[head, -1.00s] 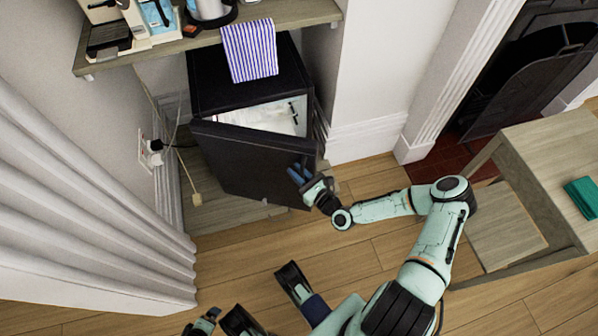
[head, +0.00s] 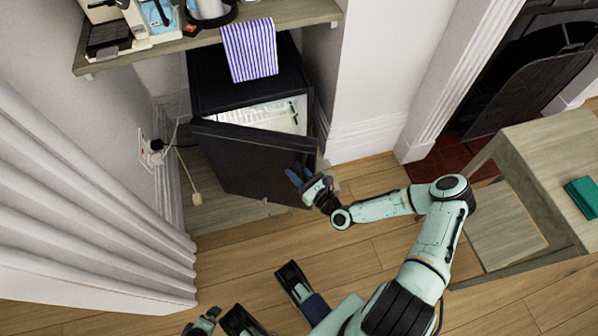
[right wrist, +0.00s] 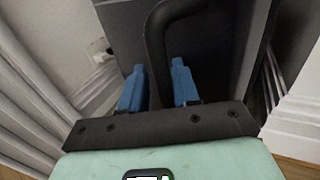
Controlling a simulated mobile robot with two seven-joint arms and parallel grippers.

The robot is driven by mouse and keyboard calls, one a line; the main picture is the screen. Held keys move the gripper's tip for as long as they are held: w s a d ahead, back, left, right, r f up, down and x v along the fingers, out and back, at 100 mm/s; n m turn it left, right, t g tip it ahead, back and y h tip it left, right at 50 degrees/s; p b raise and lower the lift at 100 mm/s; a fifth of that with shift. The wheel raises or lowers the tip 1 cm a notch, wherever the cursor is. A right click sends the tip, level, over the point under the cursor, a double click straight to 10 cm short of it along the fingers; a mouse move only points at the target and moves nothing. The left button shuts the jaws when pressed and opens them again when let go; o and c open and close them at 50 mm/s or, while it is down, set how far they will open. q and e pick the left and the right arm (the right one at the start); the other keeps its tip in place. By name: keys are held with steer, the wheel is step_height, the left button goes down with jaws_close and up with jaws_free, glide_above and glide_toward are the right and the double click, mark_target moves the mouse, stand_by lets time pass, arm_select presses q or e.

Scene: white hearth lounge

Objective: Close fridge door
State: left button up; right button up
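The small black fridge (head: 245,88) stands under a wooden shelf. Its dark door (head: 245,165) is ajar, with the gap widest at the right end, and a bright interior with a wire rack (head: 275,116) shows above its top edge. My right gripper (head: 297,177) is at the door's right side, by its front face. In the right wrist view its two blue fingers (right wrist: 158,85) are apart, with the dark curved door handle (right wrist: 156,45) reaching down between them; contact is unclear. My left gripper (head: 207,320) is partly visible at the bottom edge, away from the fridge.
A striped cloth (head: 249,50) hangs from the shelf (head: 300,14) over the fridge. A white ribbed radiator or panelling (head: 80,210) stands left. A cable and wall socket (head: 148,150) are beside the fridge.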

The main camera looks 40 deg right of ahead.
steer(key=d, duration=0.1)
steer(key=w+d+m+h, duration=0.1)
steer(key=d+h, duration=0.1)
steer(key=shift+w+d+r, duration=0.25)
steer(key=shift+d+r, duration=0.05)
steer(key=shift+r, duration=0.05)
steer(key=a, duration=0.1)
steer(key=a+y, duration=0.1)
steer(key=s+a+n, duration=0.1)
steer(key=shift+a+f+y, duration=0.2)
steer(key=shift+f+y, duration=0.15)
steer(key=shift+y, duration=0.05)
steer(key=shift+s+d+f, duration=0.15)
steer(key=shift+s+d, duration=0.25)
steer(key=shift+s, duration=0.2)
steer(key=shift+s+d+f, duration=0.15)
steer(key=shift+s+d, duration=0.25)
steer(key=shift+s, duration=0.15)
steer(key=s+d+p, duration=0.1)
steer(key=s+d, duration=0.4)
steer(key=s, duration=0.6)
steer(key=shift+s, duration=0.25)
steer(key=shift+r, duration=0.1)
